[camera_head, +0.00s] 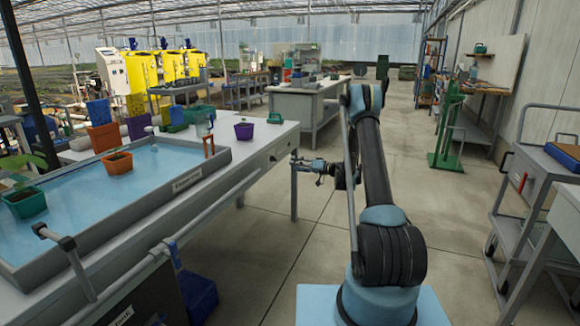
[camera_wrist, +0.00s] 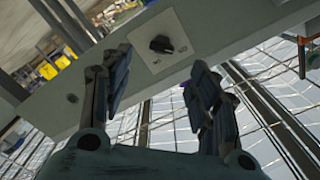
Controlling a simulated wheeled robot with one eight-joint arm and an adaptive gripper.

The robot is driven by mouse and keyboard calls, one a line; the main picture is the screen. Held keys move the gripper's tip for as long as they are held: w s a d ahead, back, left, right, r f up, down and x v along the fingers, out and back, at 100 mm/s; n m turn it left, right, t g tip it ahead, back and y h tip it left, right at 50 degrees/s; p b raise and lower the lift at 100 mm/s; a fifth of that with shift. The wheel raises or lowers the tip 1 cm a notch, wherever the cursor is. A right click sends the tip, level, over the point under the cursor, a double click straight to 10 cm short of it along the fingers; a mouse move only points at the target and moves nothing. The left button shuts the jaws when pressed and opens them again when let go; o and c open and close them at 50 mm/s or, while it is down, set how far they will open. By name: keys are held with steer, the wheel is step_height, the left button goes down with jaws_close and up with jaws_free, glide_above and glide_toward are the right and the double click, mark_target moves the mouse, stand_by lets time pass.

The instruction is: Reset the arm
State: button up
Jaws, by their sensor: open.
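My arm (camera_head: 374,165) rises from its blue base and bends down at the top, with the wrist hanging to the left. My gripper (camera_head: 296,164) is at the near right corner of the long grey table, beside its end face. In the wrist view my gripper (camera_wrist: 160,82) is open, with its two dark fingers apart and nothing held between them. A black rotary knob (camera_wrist: 161,44) on a pale plate (camera_wrist: 165,28) shows beyond the fingertips, apart from them. The plate sits on a grey beam-like surface.
A cart (camera_head: 530,190) stands at the right. A green stand (camera_head: 446,130) is further back. The middle floor is clear.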

steer(key=shift+s+d, duration=0.15)
steer(key=shift+d, duration=0.2)
steer(key=s+r+g+h, duration=0.1)
steer(key=s+r+h, duration=0.1)
steer(key=s+r, duration=0.45)
steer(key=s+d+r+m+g+h, duration=0.1)
steer(key=s+d+r+h, duration=0.1)
steer(key=s+r, duration=0.35)
steer(key=s+d+r+h, duration=0.1)
steer(key=s+r+h, duration=0.15)
steer(key=s, duration=0.55)
steer(key=s+d+r+m+g+h, duration=0.1)
steer(key=s+d+r+h, duration=0.1)
steer(key=s+r, duration=0.35)
steer(key=s+d+f+m+h, duration=0.1)
steer(key=s+d+f, duration=0.3)
steer(key=s, duration=0.8)
steer(key=s+d+f+m+h, duration=0.1)
steer(key=s+d+f+h, duration=0.2)
steer(key=s, duration=1)
steer(key=s+d+f+m+g+h, duration=0.1)
steer(key=s+d+f+h, duration=0.3)
steer(key=s+d, duration=0.5)
steer(key=s, duration=0.4)
steer(key=shift+f, duration=0.35)
steer(key=shift+h, duration=0.25)
